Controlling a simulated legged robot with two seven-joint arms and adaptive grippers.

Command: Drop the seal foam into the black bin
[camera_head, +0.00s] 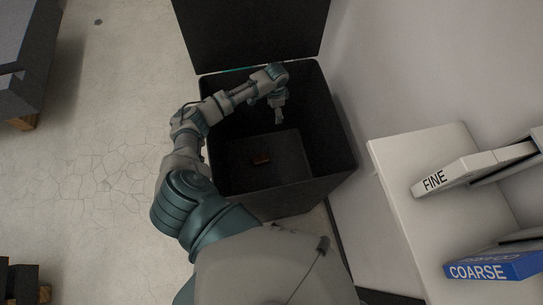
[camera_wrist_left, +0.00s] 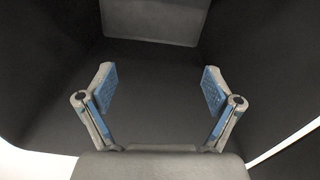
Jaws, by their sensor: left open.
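The black bin (camera_head: 325,150) stands in front of me with its lid (camera_head: 250,30) raised at the back. My left gripper (camera_head: 279,116) reaches into the bin's opening, above and to the right of the piece in the picture. In the left wrist view my left gripper (camera_wrist_left: 160,85) is open, with its blue pads wide apart and nothing between them. My right gripper is not in view.
A white shelf (camera_head: 410,185) on the right holds trays labelled FINE (camera_head: 436,180) and COARSE (camera_head: 479,271). A white wall runs behind it. A dark block (camera_head: 35,55) on wooden feet stands at the upper left. The cracked floor (camera_head: 100,150) left of the bin is clear.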

